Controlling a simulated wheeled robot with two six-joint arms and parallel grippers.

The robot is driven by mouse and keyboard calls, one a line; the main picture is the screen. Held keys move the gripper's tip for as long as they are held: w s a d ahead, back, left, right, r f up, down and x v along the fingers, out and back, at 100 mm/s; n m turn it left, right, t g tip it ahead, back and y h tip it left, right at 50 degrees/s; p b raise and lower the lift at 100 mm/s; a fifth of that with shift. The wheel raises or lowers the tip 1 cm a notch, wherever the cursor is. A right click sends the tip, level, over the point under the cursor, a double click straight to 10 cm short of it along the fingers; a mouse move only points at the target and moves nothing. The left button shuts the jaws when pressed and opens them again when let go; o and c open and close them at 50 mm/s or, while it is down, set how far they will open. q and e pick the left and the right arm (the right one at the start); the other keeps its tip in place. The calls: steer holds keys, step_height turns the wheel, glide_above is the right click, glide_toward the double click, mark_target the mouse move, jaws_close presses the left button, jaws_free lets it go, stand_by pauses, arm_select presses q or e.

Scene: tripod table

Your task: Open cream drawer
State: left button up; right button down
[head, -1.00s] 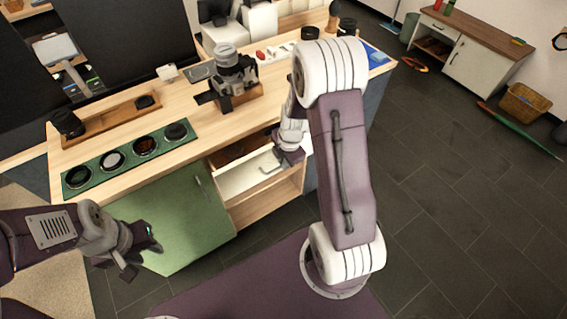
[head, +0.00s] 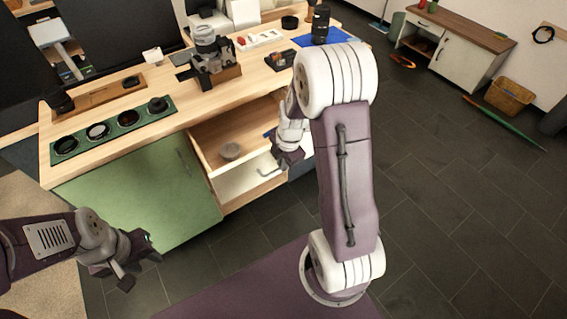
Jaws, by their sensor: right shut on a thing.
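The cream drawer (head: 248,175) is pulled out from the wooden table (head: 200,106), and its inside shows. My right gripper (head: 285,167) is at the drawer's front, shut on the drawer's handle (head: 270,172); my arm hides the drawer's right end. My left gripper (head: 130,268) hangs empty at the lower left, in front of the green cabinet door and apart from it; its jaws look spread.
The closed green door (head: 140,195) is left of the drawer. On the tabletop are a green tray of lens caps (head: 110,133), a camera (head: 208,55) on a wooden block and a black lens (head: 320,25). Dark floor (head: 450,180) is free on the right.

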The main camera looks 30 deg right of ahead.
steer(key=c, duration=1.5)
jaws_free()
steer(key=r, duration=0.3)
steer(key=s+r+p, duration=0.1)
steer(key=r, duration=0.2)
steer(key=r+p, duration=0.1)
steer(key=r, duration=0.2)
steer(key=shift+s, duration=0.3)
